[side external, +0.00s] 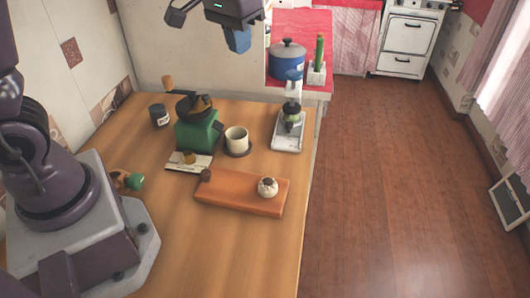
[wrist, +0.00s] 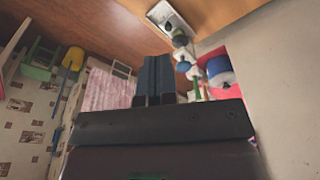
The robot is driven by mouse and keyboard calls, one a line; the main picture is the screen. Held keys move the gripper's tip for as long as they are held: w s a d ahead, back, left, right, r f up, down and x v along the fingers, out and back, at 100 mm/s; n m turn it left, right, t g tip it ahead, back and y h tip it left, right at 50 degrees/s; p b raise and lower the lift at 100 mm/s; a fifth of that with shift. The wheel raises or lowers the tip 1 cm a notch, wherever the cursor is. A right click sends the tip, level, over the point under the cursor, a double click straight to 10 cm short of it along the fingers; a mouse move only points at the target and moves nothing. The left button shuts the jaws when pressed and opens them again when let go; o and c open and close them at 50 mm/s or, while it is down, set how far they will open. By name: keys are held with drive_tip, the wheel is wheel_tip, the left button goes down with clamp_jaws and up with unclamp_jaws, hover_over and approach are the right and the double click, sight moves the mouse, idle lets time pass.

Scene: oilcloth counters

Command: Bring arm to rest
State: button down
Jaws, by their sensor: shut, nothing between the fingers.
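My gripper (side external: 239,42) is raised at the top of the side external view, in front of the pale wall and above the far end of the wooden table (side external: 220,260). Its blue fingers point down. In the wrist view the two fingers (wrist: 156,80) lie side by side, shut and empty. My gripper touches nothing that I can see. The upper arm links are cut off by the frame's top edge.
On the table stand a green grinder (side external: 198,128), a cream cup (side external: 237,140), a dark jar (side external: 159,115), a white tray (side external: 287,135) and an orange board (side external: 240,194). A blue pot (side external: 287,60) stands on the red counter. Open floor lies right.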

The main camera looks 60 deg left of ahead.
drive_tip(key=s+d+r+m+t, duration=0.1)
drive_tip(key=s+r, duration=0.1)
drive_tip(key=s, duration=0.6)
drive_tip(key=s+d+r+m+t, duration=0.1)
drive_tip(key=s+d+r+t, duration=0.1)
drive_tip(key=s, duration=0.7)
drive_tip(key=shift+r+m+t, duration=0.15)
drive_tip(key=shift+m+t, duration=0.15)
drive_tip(key=shift+s, duration=0.1)
